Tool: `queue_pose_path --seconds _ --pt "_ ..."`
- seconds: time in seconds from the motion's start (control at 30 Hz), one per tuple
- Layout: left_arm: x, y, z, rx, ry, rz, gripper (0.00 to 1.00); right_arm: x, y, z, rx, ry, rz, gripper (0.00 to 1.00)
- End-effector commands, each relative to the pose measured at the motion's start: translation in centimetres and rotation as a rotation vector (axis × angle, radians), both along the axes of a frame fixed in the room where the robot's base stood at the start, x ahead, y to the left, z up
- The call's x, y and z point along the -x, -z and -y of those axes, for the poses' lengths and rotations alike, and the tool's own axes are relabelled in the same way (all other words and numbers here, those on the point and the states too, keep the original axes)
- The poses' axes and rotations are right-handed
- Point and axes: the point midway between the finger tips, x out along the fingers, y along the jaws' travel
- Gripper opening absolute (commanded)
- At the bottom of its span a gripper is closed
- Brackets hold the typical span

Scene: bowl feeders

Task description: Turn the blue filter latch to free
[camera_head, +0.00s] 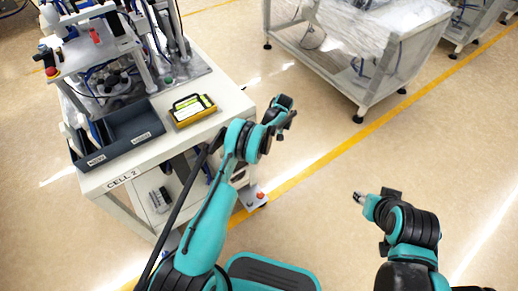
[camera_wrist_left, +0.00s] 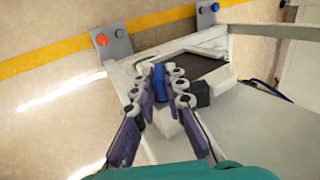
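The blue filter latch (camera_wrist_left: 159,84) is a small upright blue piece in the middle of the left wrist view. My left gripper (camera_wrist_left: 162,74) has its fingertips close on both sides of it, and they appear shut on it. Its lower part is hidden between the fingers. In the head view my left gripper (camera_head: 286,120) is beyond the right edge of the cell table, and the latch cannot be made out there. My right gripper (camera_head: 360,198) is over open floor at the right, away from everything; its fingers are too small to read.
The cell table (camera_head: 225,97) carries a dark divided bin (camera_head: 135,130) and a yellow-framed device (camera_head: 192,110). In the wrist view, grey brackets hold an orange knob (camera_wrist_left: 102,40) and a blue knob (camera_wrist_left: 215,7). A wrapped machine (camera_head: 365,55) stands behind; the floor at right is clear.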

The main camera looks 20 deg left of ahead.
Motion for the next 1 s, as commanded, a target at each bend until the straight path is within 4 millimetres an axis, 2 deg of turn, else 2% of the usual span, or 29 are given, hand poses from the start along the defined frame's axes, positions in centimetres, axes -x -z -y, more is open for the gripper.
queue_pose_path --seconds 0.07,0.33,0.47,0.57,0.8,1.0 --pt "0.0 0.0 0.0 0.000 0.000 0.000 0.31 0.0 0.0 0.0 0.000 0.000 0.000 0.40" --pt "0.0 0.0 0.0 0.001 0.000 0.001 0.31 0.0 0.0 0.0 0.000 0.000 0.000 0.40" --pt "-0.3 -0.8 0.3 0.001 0.000 0.001 0.31 0.0 0.0 0.0 0.000 0.000 0.000 0.40" --pt "-0.9 -2.2 0.8 0.001 0.001 0.000 0.31 0.0 0.0 0.0 0.000 0.000 0.000 0.40" --pt "-2.9 -6.8 2.3 0.000 0.001 0.000 0.31 0.0 0.0 0.0 0.000 0.000 0.000 0.40" --pt "-4.1 -9.6 3.2 0.000 0.000 0.000 0.31 0.0 0.0 0.0 0.000 0.000 0.000 0.40"
